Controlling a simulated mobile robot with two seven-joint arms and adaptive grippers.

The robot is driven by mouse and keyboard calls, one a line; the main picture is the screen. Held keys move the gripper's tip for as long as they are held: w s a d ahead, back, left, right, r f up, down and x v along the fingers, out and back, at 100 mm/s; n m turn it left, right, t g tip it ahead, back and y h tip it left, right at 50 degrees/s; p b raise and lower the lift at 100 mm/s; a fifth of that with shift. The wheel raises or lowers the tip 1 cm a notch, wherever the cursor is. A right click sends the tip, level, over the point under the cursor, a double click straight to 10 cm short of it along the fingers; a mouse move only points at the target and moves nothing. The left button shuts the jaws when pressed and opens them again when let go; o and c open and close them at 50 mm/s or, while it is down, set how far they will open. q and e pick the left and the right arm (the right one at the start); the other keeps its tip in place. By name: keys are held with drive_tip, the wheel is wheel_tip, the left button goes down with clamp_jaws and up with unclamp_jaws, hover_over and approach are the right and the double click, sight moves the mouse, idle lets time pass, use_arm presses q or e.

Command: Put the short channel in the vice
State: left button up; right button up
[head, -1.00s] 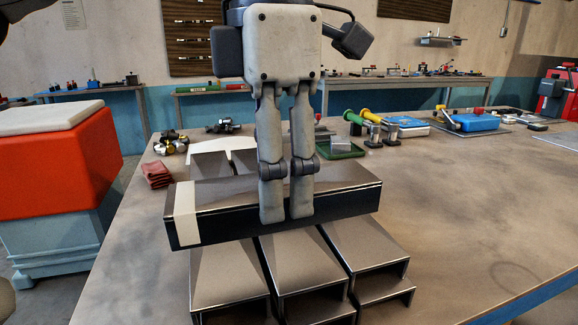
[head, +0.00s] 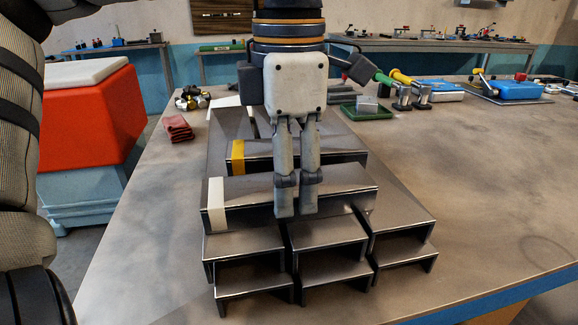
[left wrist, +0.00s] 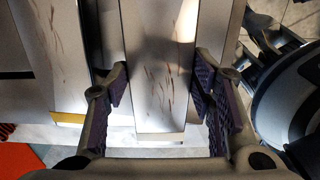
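A dark steel channel with a white band (head: 290,200) lies crosswise low over the front of a stack of channels; I cannot tell whether it fully rests there. My left gripper (head: 297,212) has its fingers down at the middle of it. In the left wrist view, the fingers (left wrist: 158,95) flank the scratched channel (left wrist: 160,60) closely on both sides and appear shut on it. A channel with a yellow band (head: 300,155) lies crosswise just behind. In the wrist view it is to the left. I cannot make out which is the short one. I cannot identify the vice. My right gripper is not in view.
Several channels (head: 247,243) with open front ends form the stack below. The right side of the table (head: 490,180) is mostly clear. A red bin (head: 92,112) stands left.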

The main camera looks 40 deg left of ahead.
use_arm(q)
drive_tip(key=shift+o, duration=1.4)
